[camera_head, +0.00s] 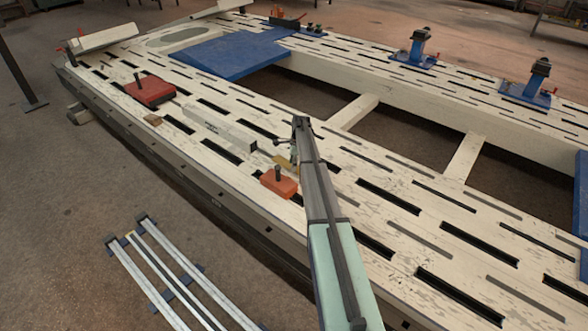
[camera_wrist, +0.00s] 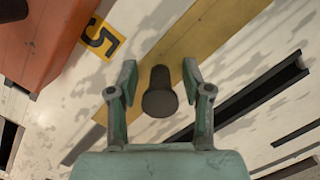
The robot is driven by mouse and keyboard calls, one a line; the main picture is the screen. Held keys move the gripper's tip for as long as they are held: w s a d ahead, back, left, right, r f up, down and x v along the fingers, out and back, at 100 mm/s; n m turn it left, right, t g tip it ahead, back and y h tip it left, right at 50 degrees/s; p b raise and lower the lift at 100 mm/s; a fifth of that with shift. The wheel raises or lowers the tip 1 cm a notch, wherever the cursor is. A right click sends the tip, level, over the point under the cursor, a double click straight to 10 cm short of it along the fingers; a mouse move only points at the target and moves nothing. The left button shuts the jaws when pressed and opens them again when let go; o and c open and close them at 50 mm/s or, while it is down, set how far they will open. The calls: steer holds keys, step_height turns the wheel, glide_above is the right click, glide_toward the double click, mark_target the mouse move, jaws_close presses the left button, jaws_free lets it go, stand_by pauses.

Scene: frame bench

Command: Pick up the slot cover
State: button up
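The slot cover appears to be the flat yellow-brown strip (camera_wrist: 190,45) on the pale bench top, running diagonally through the wrist view. It shows in the head view as a small tan patch (camera_head: 282,162) beside my gripper. A dark round-topped knob (camera_wrist: 159,92) stands up at the strip; its join to the strip is hidden. My gripper (camera_wrist: 159,72) is open above it, one finger on each side of the knob, with a visible gap on both sides. In the head view my gripper (camera_head: 296,152) is partly hidden by my arm.
An orange block (camera_head: 279,182) with a dark post lies close by on the left; it also shows in the wrist view (camera_wrist: 40,35). A yellow label marked 5 (camera_wrist: 101,38) is beside it. A pale bar (camera_head: 220,128) and red block (camera_head: 150,90) lie further left.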

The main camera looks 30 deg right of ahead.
jaws_close()
steer(key=shift+r, duration=0.15)
